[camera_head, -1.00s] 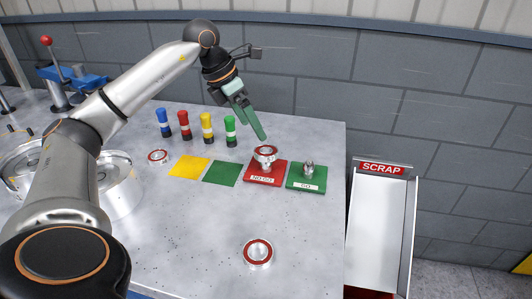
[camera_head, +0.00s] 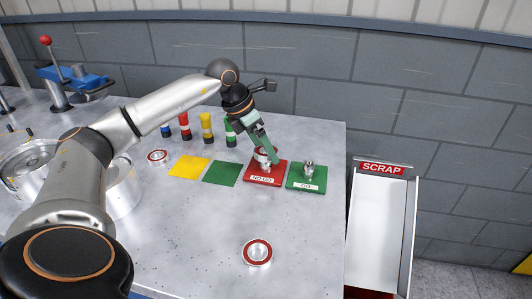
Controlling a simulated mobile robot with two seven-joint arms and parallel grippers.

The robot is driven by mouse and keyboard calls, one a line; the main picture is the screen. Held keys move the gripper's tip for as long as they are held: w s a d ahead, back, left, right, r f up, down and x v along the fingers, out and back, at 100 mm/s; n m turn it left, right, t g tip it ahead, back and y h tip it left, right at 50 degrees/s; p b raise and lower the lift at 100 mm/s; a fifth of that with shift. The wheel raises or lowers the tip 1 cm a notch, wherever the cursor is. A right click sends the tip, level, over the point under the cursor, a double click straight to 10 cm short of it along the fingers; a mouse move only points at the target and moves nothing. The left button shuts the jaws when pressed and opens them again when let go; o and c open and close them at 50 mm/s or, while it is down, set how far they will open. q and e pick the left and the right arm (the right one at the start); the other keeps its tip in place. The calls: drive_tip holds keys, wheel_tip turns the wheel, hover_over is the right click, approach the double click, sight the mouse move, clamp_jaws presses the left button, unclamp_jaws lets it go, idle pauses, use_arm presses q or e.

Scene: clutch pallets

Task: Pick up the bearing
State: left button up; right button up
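One bearing (camera_head: 262,154), a silver ring with a red inner band, sits on top of the gauge post on the red NO GO plate (camera_head: 279,174). My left gripper (camera_head: 270,157) is at this bearing, its green fingers pointing down and partly covering it. I cannot tell whether the fingers are open or closed on it. A third bearing (camera_head: 157,157) lies at the left, beside the yellow square. My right gripper is not in view.
The green GO plate (camera_head: 306,184) with its metal post stands right of the red plate. Yellow (camera_head: 188,167) and green (camera_head: 221,173) squares lie to the left. Several coloured markers stand behind them. A white SCRAP chute (camera_head: 378,225) is at the right. The table's front middle is mostly clear.

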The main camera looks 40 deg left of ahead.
use_arm(q)
drive_tip(key=c, duration=1.3)
drive_tip(key=shift+r, duration=0.1)
drive_tip(key=shift+c, duration=0.6)
drive_tip(key=shift+r, duration=0.1)
